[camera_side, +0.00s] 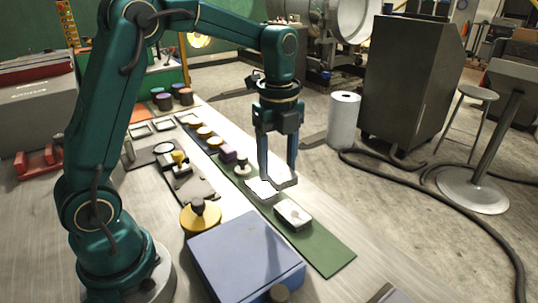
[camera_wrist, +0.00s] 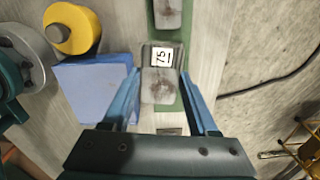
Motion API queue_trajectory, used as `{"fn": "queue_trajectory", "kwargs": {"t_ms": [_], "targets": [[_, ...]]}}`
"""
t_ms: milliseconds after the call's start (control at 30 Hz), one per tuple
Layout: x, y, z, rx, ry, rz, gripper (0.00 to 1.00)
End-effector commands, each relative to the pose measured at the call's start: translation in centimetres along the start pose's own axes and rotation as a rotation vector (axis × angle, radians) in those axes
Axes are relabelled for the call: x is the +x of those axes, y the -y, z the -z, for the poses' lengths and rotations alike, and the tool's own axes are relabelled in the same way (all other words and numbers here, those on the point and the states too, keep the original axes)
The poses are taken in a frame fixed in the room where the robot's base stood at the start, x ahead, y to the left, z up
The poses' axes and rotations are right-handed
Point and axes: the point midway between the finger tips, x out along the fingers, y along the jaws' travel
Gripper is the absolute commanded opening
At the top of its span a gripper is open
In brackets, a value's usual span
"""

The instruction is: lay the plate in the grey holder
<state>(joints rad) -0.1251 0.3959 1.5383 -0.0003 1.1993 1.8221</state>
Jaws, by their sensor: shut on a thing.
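My gripper (camera_side: 280,182) hangs over the green mat (camera_side: 330,262), its two fingers pointing down. It is shut on a thin grey plate (camera_side: 285,180), which also shows as a worn grey piece (camera_wrist: 161,88) between the blue fingers in the wrist view. A grey block-shaped holder (camera_side: 293,214) with a pale top lies on the mat, to the right of and nearer than the fingertips. In the wrist view a white label (camera_wrist: 160,58) reading 75 shows just past the plate. I cannot tell whether plate and holder touch.
A blue box (camera_side: 235,250) and a yellow round knobbed piece (camera_side: 200,215) stand left of the mat. Several small parts line the bench farther back. The mat's near end is clear.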

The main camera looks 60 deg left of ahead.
Motion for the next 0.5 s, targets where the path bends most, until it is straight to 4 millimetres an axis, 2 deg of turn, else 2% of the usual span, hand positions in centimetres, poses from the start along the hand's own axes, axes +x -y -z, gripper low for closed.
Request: {"fn": "queue_trajectory", "kwargs": {"t_ms": [67,267,500], "targets": [[0.3,-0.4,-0.8,0.062,0.001,0.001,0.0],[1.1,-2.7,-5.6,0.142,0.002,0.0,0.0],[1.9,-7.5,-11.8,0.105,0.001,-0.005,0.0]]}}
